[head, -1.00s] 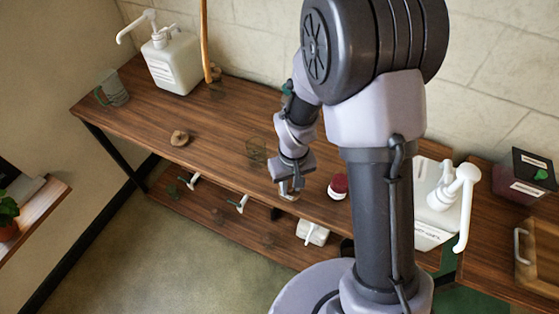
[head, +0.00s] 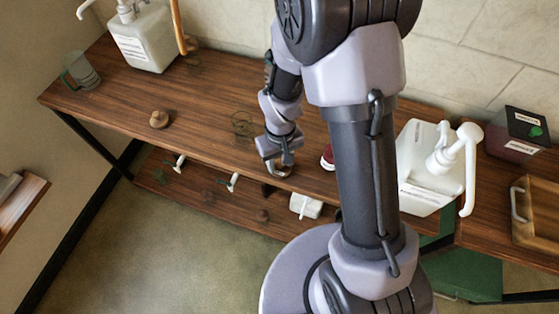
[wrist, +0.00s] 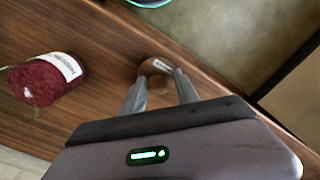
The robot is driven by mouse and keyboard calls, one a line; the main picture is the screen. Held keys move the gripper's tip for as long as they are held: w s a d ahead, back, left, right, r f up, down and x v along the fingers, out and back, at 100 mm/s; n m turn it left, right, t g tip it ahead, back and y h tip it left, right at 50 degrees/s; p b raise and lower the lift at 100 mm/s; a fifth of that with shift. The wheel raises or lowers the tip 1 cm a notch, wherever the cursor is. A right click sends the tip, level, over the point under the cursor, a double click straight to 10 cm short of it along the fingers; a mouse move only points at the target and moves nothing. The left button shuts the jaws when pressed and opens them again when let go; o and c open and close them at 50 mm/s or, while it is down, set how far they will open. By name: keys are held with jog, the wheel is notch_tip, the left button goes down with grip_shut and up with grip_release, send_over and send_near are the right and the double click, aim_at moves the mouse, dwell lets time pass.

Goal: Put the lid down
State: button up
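A small brown round lid (wrist: 156,67) with a pale label shows in the wrist view between my fingertips. My gripper (wrist: 162,84) looks shut on it, with a finger on either side. In the head view my gripper (head: 281,170) points down at the front edge of the wooden counter (head: 205,125). The lid is mostly hidden there by the fingers, and I cannot tell whether it touches the counter. Another round wooden piece with a knob (head: 159,119) lies on the counter to the left. A clear glass container (head: 242,123) stands behind and left of my gripper.
White pump bottles stand at the left (head: 145,40) and right (head: 430,165). A glass mug (head: 80,70) is far left. The counter's left-middle is mostly clear.

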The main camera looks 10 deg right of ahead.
notch_tip(320, 180, up, 12)
jog(key=p, duration=0.6)
notch_tip(320, 180, up, 11)
jog(key=m+t, duration=0.2)
send_over(280, 162)
jog(key=s, duration=0.2)
jog(key=s+r+m+t+y, duration=0.1)
jog(key=s+r+m+t, duration=0.2)
jog(key=s+r, duration=0.8)
jog(key=shift+r+m+t+y, duration=0.2)
jog(key=shift+m+t+y, duration=0.2)
jog(key=shift+m, duration=0.4)
notch_tip(280, 162, down, 2)
jog(key=shift+a+f+b, duration=0.1)
jog(key=shift+b, duration=1.15)
